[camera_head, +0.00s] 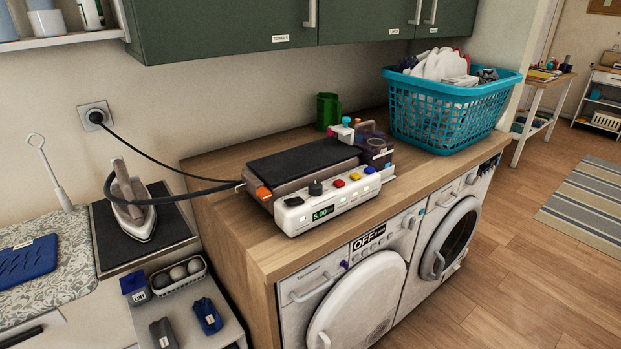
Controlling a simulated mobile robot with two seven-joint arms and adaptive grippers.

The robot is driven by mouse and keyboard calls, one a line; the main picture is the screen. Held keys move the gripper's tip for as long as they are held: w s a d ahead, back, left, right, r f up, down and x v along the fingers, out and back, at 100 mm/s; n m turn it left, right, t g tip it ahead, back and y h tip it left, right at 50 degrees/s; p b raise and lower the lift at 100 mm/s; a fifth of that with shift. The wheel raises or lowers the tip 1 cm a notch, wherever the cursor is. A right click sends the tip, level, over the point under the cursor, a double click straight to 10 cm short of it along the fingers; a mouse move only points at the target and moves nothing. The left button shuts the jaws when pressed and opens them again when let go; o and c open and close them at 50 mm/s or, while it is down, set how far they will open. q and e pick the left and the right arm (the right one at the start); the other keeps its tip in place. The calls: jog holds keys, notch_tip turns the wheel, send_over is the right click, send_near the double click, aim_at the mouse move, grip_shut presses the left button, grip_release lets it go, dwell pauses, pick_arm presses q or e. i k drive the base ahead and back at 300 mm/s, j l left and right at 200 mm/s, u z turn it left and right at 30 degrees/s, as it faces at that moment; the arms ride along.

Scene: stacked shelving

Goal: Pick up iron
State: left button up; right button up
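The iron (132,208) is white and grey with an upright tan handle part. It sits on a dark rectangular pad (170,233) at the left, on a lower surface beside the wooden counter. A thick dark cord curves around and across its upper part toward the device on the counter. No gripper of mine shows in the head view.
A white control box (322,207) with coloured knobs stands on the wooden counter (220,222). A teal basket (440,113) with laundry sits behind right. A small basket of balls (180,276) is near the iron. A cord runs from the wall socket (96,116).

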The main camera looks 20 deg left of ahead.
aim_at(138, 223)
jog(key=j+u, duration=0.1)
jog(key=u, duration=1.45)
